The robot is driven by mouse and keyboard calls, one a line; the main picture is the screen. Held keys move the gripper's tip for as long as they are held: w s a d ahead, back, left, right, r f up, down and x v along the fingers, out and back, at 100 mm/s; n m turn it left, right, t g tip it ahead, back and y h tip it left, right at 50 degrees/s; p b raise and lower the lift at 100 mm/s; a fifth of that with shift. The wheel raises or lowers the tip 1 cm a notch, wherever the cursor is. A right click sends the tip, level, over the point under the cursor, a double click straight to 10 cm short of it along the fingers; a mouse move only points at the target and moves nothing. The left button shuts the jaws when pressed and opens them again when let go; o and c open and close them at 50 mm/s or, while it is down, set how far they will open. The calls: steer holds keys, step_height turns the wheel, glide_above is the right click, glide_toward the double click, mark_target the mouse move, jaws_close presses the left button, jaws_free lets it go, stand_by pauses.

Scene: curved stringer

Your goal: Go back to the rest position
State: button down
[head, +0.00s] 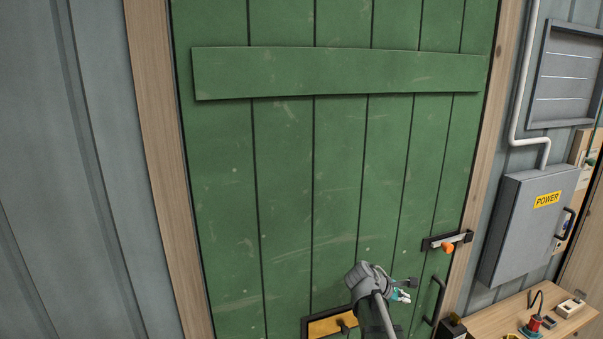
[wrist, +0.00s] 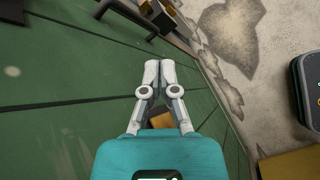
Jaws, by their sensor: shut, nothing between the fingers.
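My gripper (head: 404,293) is in front of the lower right part of the green plank door (head: 290,180). In the wrist view its two pale fingers (wrist: 159,68) are together, with nothing between them. The door stands in a wooden frame and looks closed. A dark bolt latch with an orange knob (head: 447,246) sits on the door's right edge, above and to the right of my gripper. A black pull handle (head: 436,301) is just right of my gripper. I see no contact between the fingers and either of them.
A grey power box (head: 527,224) and a louvred panel (head: 568,76) hang on the wall to the right. A wooden bench (head: 553,325) with small items stands below them. A yellow panel (head: 325,326) is low on the door. Open space lies in front of the left wall (head: 65,170).

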steer(key=s+a+f+m+g+y+b, duration=0.3)
steer(key=s+a+f+m+y+b, duration=0.4)
steer(key=s+a+f+m+y, duration=0.3)
steer(key=s+a+f+m, duration=0.3)
steer(key=s+f+m, duration=0.1)
steer(key=s+f, duration=0.1)
steer(key=shift+s+f, duration=0.2)
steer(key=shift+s, duration=0.25)
steer(key=shift+s, duration=0.1)
